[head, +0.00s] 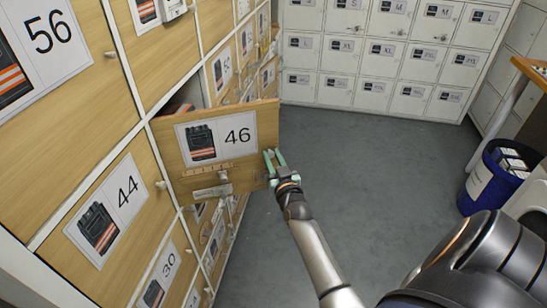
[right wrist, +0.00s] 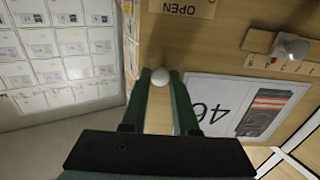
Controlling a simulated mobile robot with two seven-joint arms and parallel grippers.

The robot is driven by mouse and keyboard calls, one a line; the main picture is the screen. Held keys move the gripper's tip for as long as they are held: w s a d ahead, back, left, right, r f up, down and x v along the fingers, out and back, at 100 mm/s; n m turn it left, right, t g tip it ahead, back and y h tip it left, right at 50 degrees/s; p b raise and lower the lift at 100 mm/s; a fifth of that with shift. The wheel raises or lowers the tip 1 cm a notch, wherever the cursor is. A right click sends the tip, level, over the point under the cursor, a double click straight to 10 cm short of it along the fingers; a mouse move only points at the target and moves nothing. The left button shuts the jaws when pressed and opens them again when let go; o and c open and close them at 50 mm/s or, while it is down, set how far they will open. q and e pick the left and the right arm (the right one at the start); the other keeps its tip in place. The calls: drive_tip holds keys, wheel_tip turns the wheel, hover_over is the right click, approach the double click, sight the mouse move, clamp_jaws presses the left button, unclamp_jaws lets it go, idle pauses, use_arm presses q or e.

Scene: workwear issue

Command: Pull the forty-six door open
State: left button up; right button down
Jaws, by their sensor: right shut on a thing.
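The forty-six door (head: 238,165) is a wooden locker door with a white label showing a dark vest and "46". It stands swung out from the locker wall, with part of the compartment opening (head: 188,97) showing behind its top edge. My right gripper (head: 272,160) is at the door's free right edge. In the right wrist view its green fingers (right wrist: 166,78) are shut on the round white knob (right wrist: 160,77) of this door, whose label (right wrist: 238,106) shows upside down. My left gripper is not in view.
Neighbouring wooden doors, such as 44 (head: 110,205) and 56 (head: 45,50), are shut. White lockers (head: 375,60) line the back. A blue bin (head: 490,175) stands at the right near a table edge (head: 530,70). The grey floor (head: 370,165) between is clear.

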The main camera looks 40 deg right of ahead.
idle(0.3)
drive_tip(key=c, duration=0.7)
unclamp_jaws()
drive_tip(key=shift+s, duration=0.15)
